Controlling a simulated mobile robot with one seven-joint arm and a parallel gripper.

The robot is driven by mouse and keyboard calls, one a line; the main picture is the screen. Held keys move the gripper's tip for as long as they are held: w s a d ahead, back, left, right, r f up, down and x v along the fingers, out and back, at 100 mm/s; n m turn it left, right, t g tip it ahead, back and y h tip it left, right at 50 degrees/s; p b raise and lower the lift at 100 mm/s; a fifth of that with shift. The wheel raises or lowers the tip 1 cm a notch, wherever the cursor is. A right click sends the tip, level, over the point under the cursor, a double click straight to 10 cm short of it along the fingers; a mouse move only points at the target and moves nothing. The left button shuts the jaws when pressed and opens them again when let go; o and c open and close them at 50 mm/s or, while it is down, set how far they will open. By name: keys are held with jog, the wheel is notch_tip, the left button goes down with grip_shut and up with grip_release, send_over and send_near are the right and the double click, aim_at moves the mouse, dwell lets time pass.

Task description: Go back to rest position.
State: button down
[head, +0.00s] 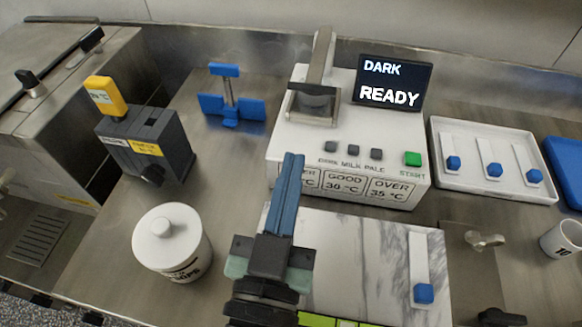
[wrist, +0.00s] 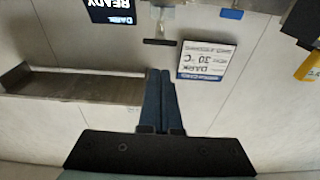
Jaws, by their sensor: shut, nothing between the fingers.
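My gripper (head: 292,160) is in the lower middle of the head view, its two blue fingers shut together with nothing between them. It is above the front of the counter, over the left part of the marble slab (head: 350,265) and in front of the white machine (head: 285,145). Whether the fingers touch anything cannot be told, but no contact shows.
A lidded white pot (head: 172,250) stands left of my gripper. Behind it are a dark grey box (head: 150,150) with a yellow top and a blue stand (head: 232,105). A screen (head: 393,82) reads DARK READY. A white tray (head: 485,192) and a mug (head: 563,240) are right.

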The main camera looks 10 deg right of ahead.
jog(key=w+r+t+y, duration=0.1)
jog(key=w+r+t, duration=0.15)
jog(key=r, duration=0.65)
jog(key=w+r+t, duration=0.2)
jog(key=w+r, duration=0.1)
jog(key=r, duration=0.7)
jog(key=s+a+r+n+t+y+p, duration=0.1)
jog(key=r+p, duration=0.5)
jog(key=r, duration=0.8)
jog(key=s+a+r+n+t+y+p, duration=0.2)
jog(key=r+p, duration=0.5)
jog(key=r, duration=0.7)
jog(key=shift+s+r+n+t+y, duration=0.35)
jog(key=shift+s+t+y, duration=0.3)
jog(key=shift+y, duration=0.35)
